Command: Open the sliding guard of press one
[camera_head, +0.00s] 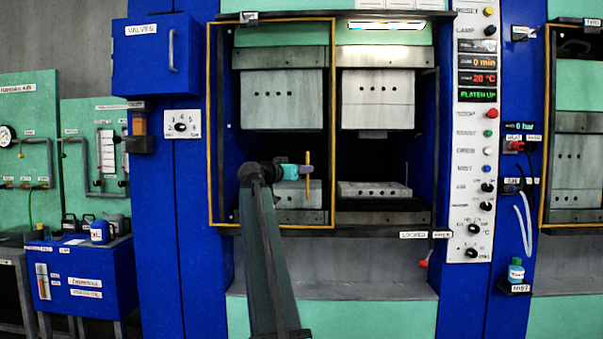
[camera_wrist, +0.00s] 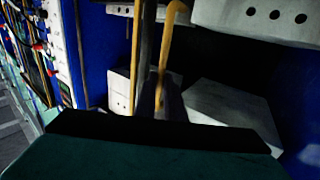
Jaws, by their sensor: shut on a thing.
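Press one has a sliding guard with a yellow frame (camera_head: 333,90). The guard stands across the left part of the press opening, and the right part is uncovered. A short upright yellow handle (camera_head: 308,163) shows near the guard's right edge. My gripper (camera_head: 307,172) is shut on this handle, with my arm reaching up from below. In the wrist view the yellow handle (camera_wrist: 167,45) rises close in front of my gripper, whose fingertips are dark and hard to make out.
The lower press block (camera_head: 375,189) lies inside the uncovered right part. A control panel (camera_head: 474,130) with knobs and a lit display stands to the right. A blue valves box (camera_head: 150,60) juts out at upper left. Press two's guard frame (camera_head: 545,120) is at far right.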

